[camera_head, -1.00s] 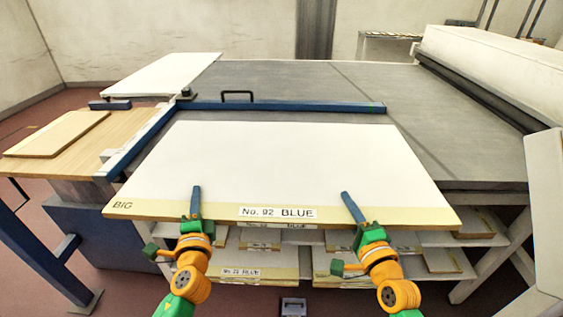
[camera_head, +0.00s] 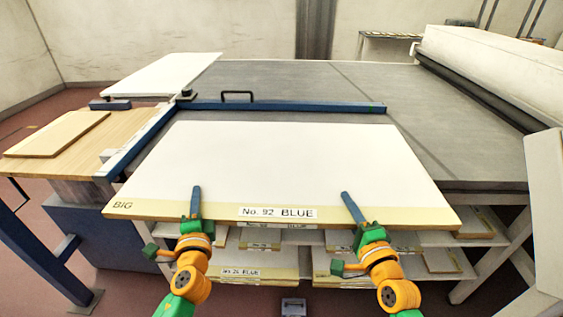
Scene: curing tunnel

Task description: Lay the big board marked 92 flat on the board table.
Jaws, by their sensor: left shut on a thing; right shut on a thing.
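The big board (camera_head: 280,165) is white with a yellowish front edge, marked "BIG" and "No. 92 BLUE". It lies level over the front part of the grey board table (camera_head: 300,80), its front edge overhanging toward me. I cannot tell whether its underside touches the table. My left gripper (camera_head: 196,203) is shut on the board's front edge, left of the label. My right gripper (camera_head: 352,207) is shut on the same edge, right of the label. The lower fingers are hidden beneath the board.
A blue bar (camera_head: 290,107) with a black handle crosses the table just behind the board. A wooden side table (camera_head: 75,133) stands at the left. Shelves below hold several boards, including a lower board (camera_head: 250,273). A white roller housing (camera_head: 490,65) is at the right.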

